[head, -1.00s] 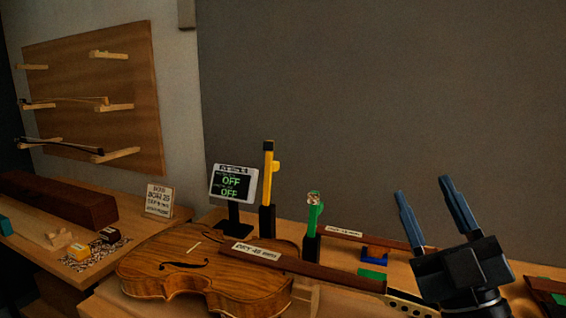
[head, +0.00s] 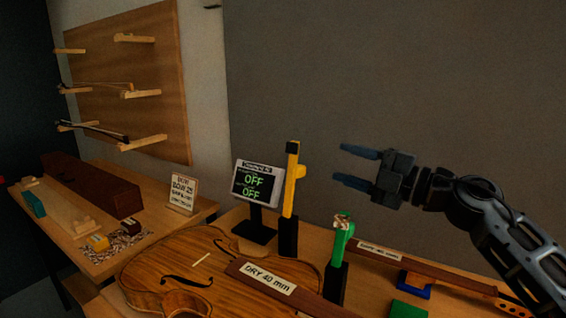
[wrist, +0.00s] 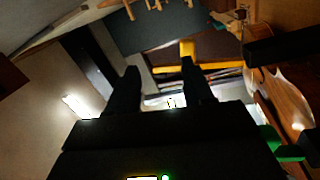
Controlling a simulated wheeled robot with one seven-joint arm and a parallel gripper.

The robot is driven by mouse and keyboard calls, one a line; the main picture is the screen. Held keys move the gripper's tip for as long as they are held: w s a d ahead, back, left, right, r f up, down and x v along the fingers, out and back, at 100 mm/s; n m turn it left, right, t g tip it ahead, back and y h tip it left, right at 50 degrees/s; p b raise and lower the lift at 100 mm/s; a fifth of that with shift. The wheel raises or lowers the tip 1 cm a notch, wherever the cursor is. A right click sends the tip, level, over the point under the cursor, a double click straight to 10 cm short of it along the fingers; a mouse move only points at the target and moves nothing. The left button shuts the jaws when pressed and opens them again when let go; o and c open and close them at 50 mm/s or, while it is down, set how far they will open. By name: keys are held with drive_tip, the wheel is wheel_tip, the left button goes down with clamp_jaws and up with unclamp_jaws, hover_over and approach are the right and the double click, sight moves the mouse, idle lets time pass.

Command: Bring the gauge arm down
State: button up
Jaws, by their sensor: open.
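A yellow upright arm (head: 291,190) with a black top and a small side tab stands on a black base behind the violin (head: 215,270). It also shows in the wrist view (wrist: 187,50). A green upright piece (head: 340,240) on a black base stands to its right. No label shows which one is the gauge arm. A display (head: 256,184) left of the yellow arm reads OFF twice. My gripper (head: 342,163) is open and empty, its fingers pointing left, to the right of the yellow arm and apart from it. Its fingers also show in the wrist view (wrist: 160,72).
A brown bar labelled DRY 40 mm (head: 285,292) lies across the violin. A second labelled bar (head: 430,267) rests on a blue support (head: 415,287). A bow rack (head: 165,60) is on the left wall.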

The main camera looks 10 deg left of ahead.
sight(303, 173)
drive_tip(key=shift+n+g+h, duration=0.3)
drive_tip(key=shift+g, duration=0.6)
drive_tip(key=a+f, duration=0.2)
drive_tip(key=a, duration=0.1)
drive_tip(key=a+f, duration=0.1)
drive_tip(key=a, duration=0.1)
drive_tip(key=shift+w, duration=0.15)
drive_tip(key=shift+p+x, duration=0.3)
drive_tip(key=shift+x, duration=3.2)
drive_tip(key=shift+c, duration=0.4)
clamp_jaws()
